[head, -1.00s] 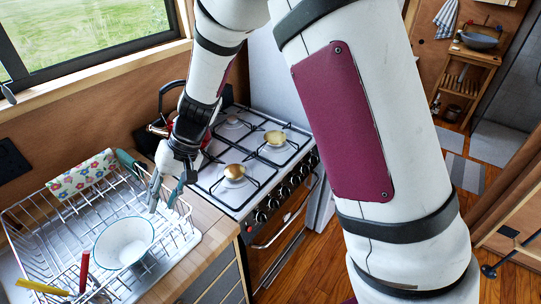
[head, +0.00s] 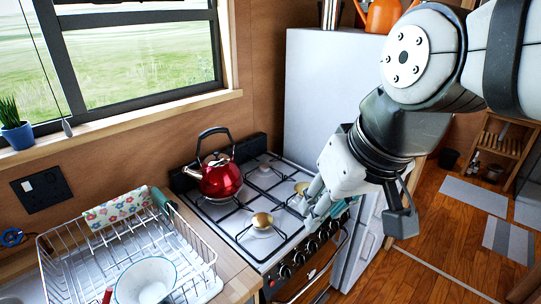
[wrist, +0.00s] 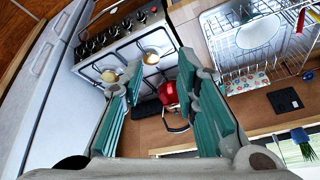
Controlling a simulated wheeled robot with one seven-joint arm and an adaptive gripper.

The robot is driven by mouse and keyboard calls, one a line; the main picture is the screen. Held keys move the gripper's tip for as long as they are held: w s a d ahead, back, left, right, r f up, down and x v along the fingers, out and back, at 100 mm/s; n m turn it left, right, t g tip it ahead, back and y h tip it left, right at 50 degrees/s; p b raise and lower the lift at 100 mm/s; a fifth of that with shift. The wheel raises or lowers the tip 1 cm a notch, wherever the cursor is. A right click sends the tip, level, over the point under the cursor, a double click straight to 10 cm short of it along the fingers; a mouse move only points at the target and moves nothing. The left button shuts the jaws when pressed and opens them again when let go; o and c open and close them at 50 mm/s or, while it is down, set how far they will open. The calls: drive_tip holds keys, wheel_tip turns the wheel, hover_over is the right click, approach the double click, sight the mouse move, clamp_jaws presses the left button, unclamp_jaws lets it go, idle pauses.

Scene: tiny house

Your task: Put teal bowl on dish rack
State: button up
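The teal bowl (head: 146,281), pale inside with a thin teal rim, sits in the wire dish rack (head: 196,243) at the lower left of the head view. The frame's bottom edge cuts it off there. My gripper (head: 322,207) is over the right side of the stove, well apart from the bowl and rack. In the wrist view its teal-padded fingers (wrist: 160,72) stand apart with nothing held between them.
A red kettle (head: 222,180) stands on the back left of the stove (head: 222,212). A floral cloth (head: 115,209) hangs at the rack's rear. Red-handled and yellow-handled utensils (wrist: 300,20) stand in the rack. A white fridge (head: 330,95) is behind the stove. The floor at right is mostly clear.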

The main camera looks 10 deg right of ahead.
drive_tip(key=shift+m+t+h, duration=0.3)
drive_tip(key=shift+t+h, duration=0.2)
drive_tip(key=s+d, duration=0.3)
drive_tip(key=shift+r, duration=0.3)
drive_tip(key=shift+a, duration=0.1)
idle(0.5)
